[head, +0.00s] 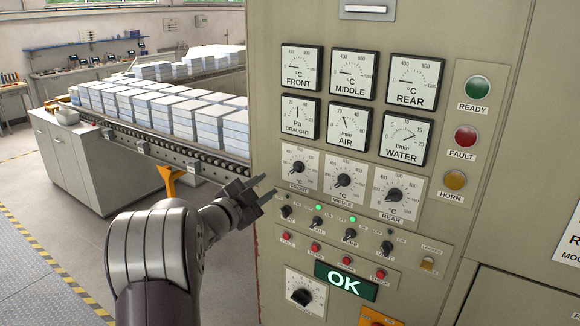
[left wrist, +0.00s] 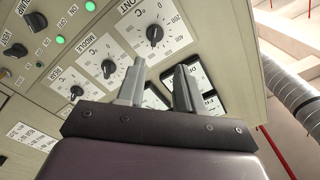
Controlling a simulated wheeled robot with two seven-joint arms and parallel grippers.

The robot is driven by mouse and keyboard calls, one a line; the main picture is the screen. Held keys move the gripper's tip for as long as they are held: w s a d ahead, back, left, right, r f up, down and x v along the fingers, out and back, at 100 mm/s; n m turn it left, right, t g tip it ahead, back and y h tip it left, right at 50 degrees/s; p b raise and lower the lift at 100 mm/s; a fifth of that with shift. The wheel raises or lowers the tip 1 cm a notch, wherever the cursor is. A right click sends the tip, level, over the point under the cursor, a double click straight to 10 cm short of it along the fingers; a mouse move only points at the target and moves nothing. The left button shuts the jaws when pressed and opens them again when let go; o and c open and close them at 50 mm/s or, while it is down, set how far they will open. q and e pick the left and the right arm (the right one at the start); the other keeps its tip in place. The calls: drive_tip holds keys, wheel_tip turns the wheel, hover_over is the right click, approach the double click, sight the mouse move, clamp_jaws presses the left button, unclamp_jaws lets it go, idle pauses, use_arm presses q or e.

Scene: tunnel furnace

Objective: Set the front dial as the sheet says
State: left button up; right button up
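The front dial (head: 299,166) is a black knob on a white scale plate, leftmost in the row of dials on the furnace panel. The middle dial (head: 343,180) and rear dial (head: 394,195) are to its right. My left gripper (head: 266,188) is open and empty, just left of and slightly below the front dial, apart from it. In the left wrist view the panel appears turned over. The front dial (left wrist: 154,33) lies beyond the open left fingers (left wrist: 159,65). Its exact setting is too small to read. No readable instruction sheet shows. My right gripper is out of view.
Gauges such as the front gauge (head: 300,68) sit above the dials. Small switches, green lamps and red buttons lie below, with a green OK display (head: 346,281). A conveyor (head: 165,150) with white stacks stands left. A cut-off white sign (head: 567,245) is at the right edge.

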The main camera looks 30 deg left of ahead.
sight(295, 171)
use_arm(q)
drive_tip(key=w+d+p, duration=0.1)
drive_tip(key=w, duration=0.2)
drive_tip(key=w+p, duration=0.1)
drive_tip(key=w, duration=0.3)
drive_tip(key=w+d+p, duration=0.1)
drive_tip(key=w, duration=0.3)
drive_tip(key=shift+d+p, duration=0.3)
drive_tip(key=shift+p, duration=0.1)
drive_tip(key=shift+w+f, duration=0.15)
drive_tip(key=shift+w, duration=0.15)
drive_tip(key=shift+s+a, duration=0.5)
drive_tip(key=shift+a, duration=0.1)
drive_tip(key=shift+w+d, duration=0.25)
drive_tip(key=shift+w, duration=0.1)
drive_tip(key=shift+c, duration=1.2)
drive_tip(key=shift+w+d, duration=0.15)
clamp_jaws()
drive_tip(key=shift+f, duration=0.1)
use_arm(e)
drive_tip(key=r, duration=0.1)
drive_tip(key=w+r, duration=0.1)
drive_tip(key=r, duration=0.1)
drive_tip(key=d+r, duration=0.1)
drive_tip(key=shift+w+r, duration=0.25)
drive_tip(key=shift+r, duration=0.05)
